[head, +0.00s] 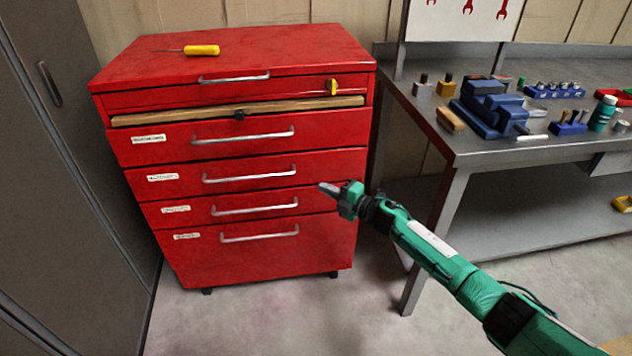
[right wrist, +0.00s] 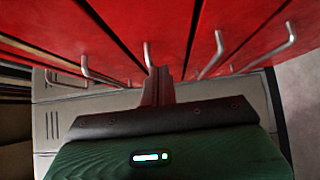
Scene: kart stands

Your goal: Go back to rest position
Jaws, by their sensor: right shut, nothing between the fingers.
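My right gripper (head: 330,190) is shut and empty. It is held out in front of the right part of a red tool cabinet (head: 340,230), at about the height of the middle drawers. In the right wrist view the shut fingers (right wrist: 157,85) point toward the red drawer fronts and their metal handles (right wrist: 216,55). I cannot tell whether the fingertips touch the cabinet. My green right arm comes in from the lower right of the head view. My left gripper is not in view.
A yellow screwdriver (head: 200,50) lies on the cabinet top. A metal workbench (head: 480,140) with a blue vise (head: 490,105) and several small tools stands at the right. A grey locker (head: 60,150) stands at the left. The floor (head: 260,320) in front of the cabinet is clear.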

